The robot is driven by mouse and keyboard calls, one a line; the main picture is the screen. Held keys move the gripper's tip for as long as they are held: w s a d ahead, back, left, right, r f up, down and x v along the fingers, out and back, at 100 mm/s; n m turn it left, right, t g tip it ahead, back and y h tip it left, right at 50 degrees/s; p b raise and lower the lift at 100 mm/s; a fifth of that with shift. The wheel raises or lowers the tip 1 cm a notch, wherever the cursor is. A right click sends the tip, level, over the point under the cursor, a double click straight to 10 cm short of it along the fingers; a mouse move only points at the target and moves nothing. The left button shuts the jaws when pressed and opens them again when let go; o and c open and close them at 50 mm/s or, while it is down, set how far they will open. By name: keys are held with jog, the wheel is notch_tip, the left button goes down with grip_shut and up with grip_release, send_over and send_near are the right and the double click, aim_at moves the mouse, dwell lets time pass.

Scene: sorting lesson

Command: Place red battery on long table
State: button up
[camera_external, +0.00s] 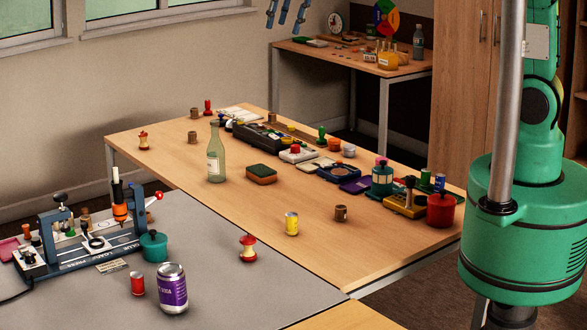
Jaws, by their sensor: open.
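A small red cylinder with a pale top, which looks like the red battery (137,284), stands upright on the grey table at the lower left, beside a purple can. The long table (335,255) has a light wood top and runs from the back left to the front right. My gripper (284,22) shows only as blue fingers at the top edge, cut off by the frame. It is open, holds nothing visible, and is high above and far from the red battery.
A purple can (172,288), an apple core (248,248) and a teal pot (154,246) stand near the battery. A bottle (216,160), a sponge (261,174), a yellow can (291,223) and a brown cup (341,213) are on the long table. Its near left part has bare wood.

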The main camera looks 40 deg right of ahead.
jog(key=w+a+f, duration=0.4)
jog(key=a+f, duration=0.4)
jog(key=a, duration=0.5)
jog(key=m+g+h, duration=0.1)
jog(key=g, duration=0.2)
send_over(137, 273)
notch_tip(137, 273, down, 34)
jog(key=shift+d+b, duration=0.25)
jog(key=shift+b, duration=0.15)
jog(key=shift+a+f+b, duration=0.15)
jog(key=shift+f+b, duration=0.15)
jog(key=shift+f, duration=3.9)
jog(key=shift+f, duration=0.1)
jog(key=shift+a+f+b, duration=0.15)
jog(key=shift+f+b, duration=0.15)
jog(key=shift+f, duration=2.2)
